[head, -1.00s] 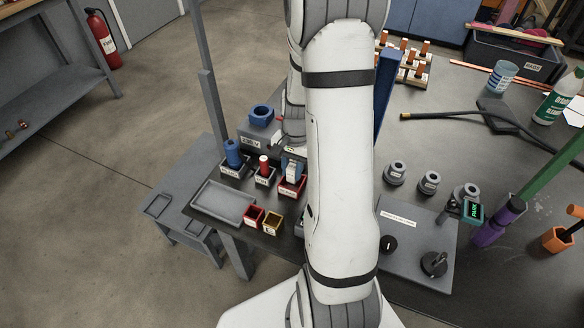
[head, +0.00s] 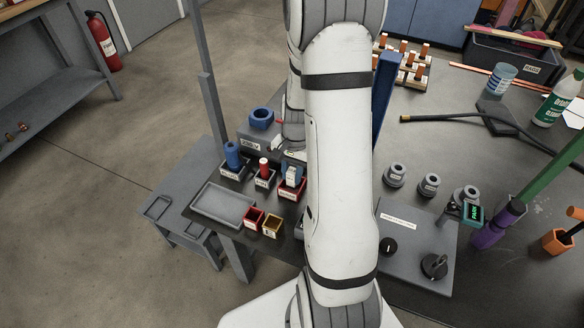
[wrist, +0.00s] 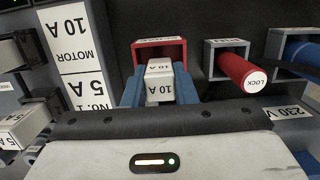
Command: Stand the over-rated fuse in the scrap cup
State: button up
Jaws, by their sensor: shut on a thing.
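My gripper (wrist: 159,92) has blue fingers and is shut on a white fuse (wrist: 158,70) marked 10 A. A red-walled cup (wrist: 146,43) with a dark inside and a white label lies directly beyond the fuse in the wrist view. The fuse overlaps the cup's opening, but I cannot tell how far its far end is inside. In the head view, the red cup (head: 291,192) stands at the right end of a row of small holders, with the fuse and fingertips just above it. My arm hides part of that area.
Beside the cup, a red LOCK cylinder (wrist: 240,72) stands in a grey holder, and a blue cylinder (head: 233,154) in another. A panel labelled MOTOR 10 A (wrist: 72,40) is at left. A grey tray (head: 224,204) and small red and yellow boxes (head: 272,226) lie nearer.

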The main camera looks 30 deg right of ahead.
notch_tip(320, 180, down, 2)
jog(key=shift+f, duration=0.25)
jog(key=shift+r+p, duration=1.05)
jog(key=shift+r, duration=0.2)
dwell(0.5)
jog(key=shift+f+b, duration=0.75)
jog(key=shift+f, duration=0.35)
jog(key=shift+r+p, duration=1.15)
jog(key=shift+r, duration=0.3)
jog(key=shift+f, duration=0.1)
dwell(0.4)
